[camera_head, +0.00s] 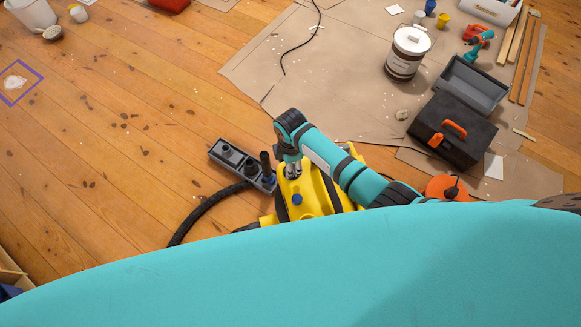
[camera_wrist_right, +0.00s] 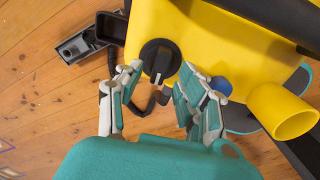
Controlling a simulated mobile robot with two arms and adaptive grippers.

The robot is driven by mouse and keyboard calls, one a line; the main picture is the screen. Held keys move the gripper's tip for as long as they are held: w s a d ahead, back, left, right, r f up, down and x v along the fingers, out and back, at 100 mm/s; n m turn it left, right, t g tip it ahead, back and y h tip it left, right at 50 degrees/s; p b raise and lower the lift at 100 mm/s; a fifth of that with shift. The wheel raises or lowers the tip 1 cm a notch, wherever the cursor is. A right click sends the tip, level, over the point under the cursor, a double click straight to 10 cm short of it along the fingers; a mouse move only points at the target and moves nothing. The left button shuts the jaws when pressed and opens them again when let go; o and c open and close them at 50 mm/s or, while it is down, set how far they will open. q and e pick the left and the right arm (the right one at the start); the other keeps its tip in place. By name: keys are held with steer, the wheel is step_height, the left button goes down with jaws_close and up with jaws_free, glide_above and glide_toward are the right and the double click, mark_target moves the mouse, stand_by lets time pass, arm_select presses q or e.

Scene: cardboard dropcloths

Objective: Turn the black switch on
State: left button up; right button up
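The black switch (camera_wrist_right: 160,58) is a round dial with a raised grip and a pale mark, set on the yellow body of a machine (camera_wrist_right: 205,35) that looks like a vacuum cleaner. My right gripper (camera_wrist_right: 160,80) is open, with one finger on each side of the switch's lower part; I cannot tell whether they touch it. In the head view the right gripper (camera_head: 291,172) points down at the yellow machine (camera_head: 322,192), and the switch is hidden there. My left gripper is not in view.
A grey tray with black attachments (camera_head: 240,165) and a black hose (camera_head: 205,208) lie left of the machine. A black toolbox (camera_head: 455,130), an orange round object (camera_head: 446,188) and a paint can (camera_head: 408,52) stand to the right. Wooden floor at left is mostly clear.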

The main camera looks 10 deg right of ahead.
steer(key=shift+f, duration=1)
jaws_close()
